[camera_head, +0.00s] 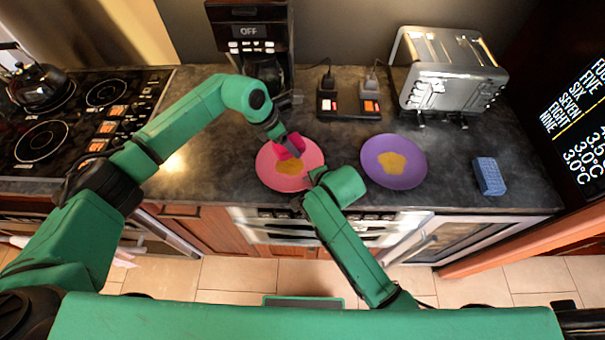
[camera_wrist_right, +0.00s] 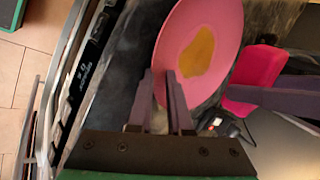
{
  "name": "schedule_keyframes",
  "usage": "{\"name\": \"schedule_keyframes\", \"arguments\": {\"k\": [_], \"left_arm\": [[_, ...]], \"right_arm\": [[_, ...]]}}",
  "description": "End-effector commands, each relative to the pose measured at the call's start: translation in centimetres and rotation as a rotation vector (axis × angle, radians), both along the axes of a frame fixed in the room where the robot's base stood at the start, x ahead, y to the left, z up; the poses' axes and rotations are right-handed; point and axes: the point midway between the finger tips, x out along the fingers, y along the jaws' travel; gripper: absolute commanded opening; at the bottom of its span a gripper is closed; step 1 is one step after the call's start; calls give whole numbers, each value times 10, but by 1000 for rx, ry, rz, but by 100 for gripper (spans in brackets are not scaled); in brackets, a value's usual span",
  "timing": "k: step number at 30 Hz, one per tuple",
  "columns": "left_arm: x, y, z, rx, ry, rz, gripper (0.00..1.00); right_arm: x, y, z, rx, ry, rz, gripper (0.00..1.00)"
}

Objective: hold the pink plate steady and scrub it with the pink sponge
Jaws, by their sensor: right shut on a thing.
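The pink plate (camera_head: 268,174) is at the counter's front edge with a yellow-brown stain (camera_head: 291,167) on it. My right gripper (camera_head: 314,177) is shut on the plate's near right rim. In the right wrist view, the plate (camera_wrist_right: 222,22) shows its rim between the fingers of the right gripper (camera_wrist_right: 163,80). My left gripper (camera_head: 284,140) is shut on the pink sponge (camera_head: 290,149) at the plate's far side. The sponge (camera_wrist_right: 256,66) also shows beside the plate in the right wrist view. I cannot tell whether it touches the plate.
A purple plate (camera_head: 375,168) with a yellow stain lies to the right, and a blue sponge (camera_head: 488,176) beyond it. Behind are a coffee maker (camera_head: 250,45), a power strip (camera_head: 348,106) and a toaster (camera_head: 447,75). A stove (camera_head: 75,120) with a kettle (camera_head: 40,87) is at left.

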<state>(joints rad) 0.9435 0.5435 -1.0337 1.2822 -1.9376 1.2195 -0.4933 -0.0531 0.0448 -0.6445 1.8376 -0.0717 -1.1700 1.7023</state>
Motion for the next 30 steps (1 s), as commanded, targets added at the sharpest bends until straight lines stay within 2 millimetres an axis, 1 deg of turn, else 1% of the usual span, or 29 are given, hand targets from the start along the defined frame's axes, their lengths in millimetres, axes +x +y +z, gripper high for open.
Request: {"name": "schedule_keyframes", "arguments": {"k": [5, 24, 30], "left_arm": [[1, 1, -2, 0, 1, 0, 23], [1, 1, -49, 0, 2, 1, 23], [1, 1, -58, 1, 0, 0, 23]], "right_arm": [[-1, 0, -2, -3, 4, 1, 0], [-1, 0, -2, -3, 5, 1, 0], [-1, 0, -2, -3, 5, 1, 0]]}}
